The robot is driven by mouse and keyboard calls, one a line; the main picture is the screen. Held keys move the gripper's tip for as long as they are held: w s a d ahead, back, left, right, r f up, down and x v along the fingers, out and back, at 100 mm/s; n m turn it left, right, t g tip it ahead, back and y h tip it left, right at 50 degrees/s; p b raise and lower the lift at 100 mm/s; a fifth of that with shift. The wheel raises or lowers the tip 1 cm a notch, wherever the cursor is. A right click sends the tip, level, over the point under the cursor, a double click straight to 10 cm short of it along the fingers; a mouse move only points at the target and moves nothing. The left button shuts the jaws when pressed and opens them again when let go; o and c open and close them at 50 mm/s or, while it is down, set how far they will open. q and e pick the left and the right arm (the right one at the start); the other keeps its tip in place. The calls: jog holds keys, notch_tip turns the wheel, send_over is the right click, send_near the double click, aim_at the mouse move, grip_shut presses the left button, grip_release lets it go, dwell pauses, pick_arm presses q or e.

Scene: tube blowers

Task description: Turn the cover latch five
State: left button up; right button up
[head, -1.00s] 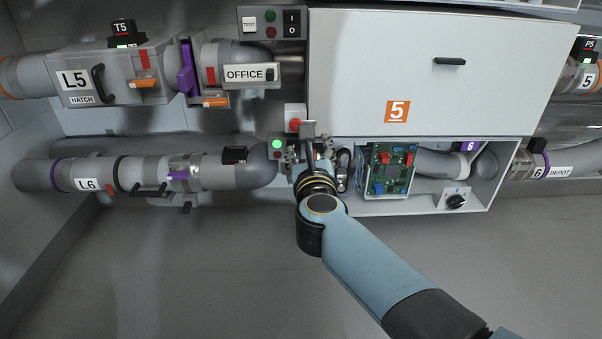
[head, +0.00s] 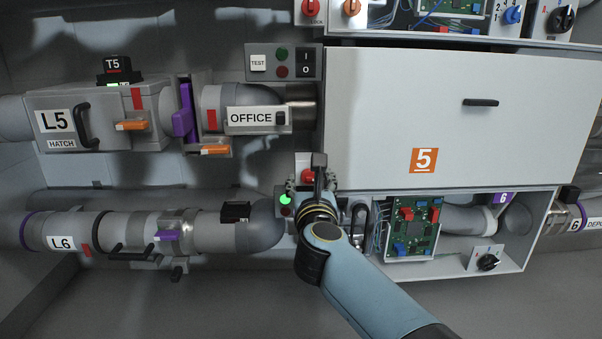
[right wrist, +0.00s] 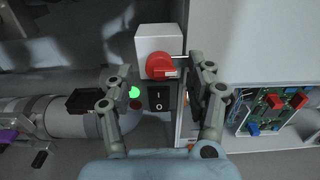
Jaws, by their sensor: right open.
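The large white cover marked 5 (head: 455,115) looks closed, with a black handle on its face. At its lower left corner is a red knob (head: 307,173), partly hidden by my right gripper (head: 313,182). In the right wrist view the red knob (right wrist: 160,67) sits on a white box (right wrist: 158,38), with a thin rod between it and the cover's edge. I cannot tell for certain that this knob is latch five. My right gripper (right wrist: 158,72) is open, its fingers spread on either side of the knob, nothing held. My left gripper is out of view.
Below the knob are a black I/O switch (right wrist: 161,98) and a lit green lamp (right wrist: 134,92). An open bay with a green circuit board (head: 411,225) lies to the right. Pipes L5 (head: 57,121) and L6 (head: 62,243) run at left. A red LOCK knob (head: 311,8) is above.

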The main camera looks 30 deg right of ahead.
jog(key=shift+w+d, duration=0.3)
jog(key=shift+w, duration=0.15)
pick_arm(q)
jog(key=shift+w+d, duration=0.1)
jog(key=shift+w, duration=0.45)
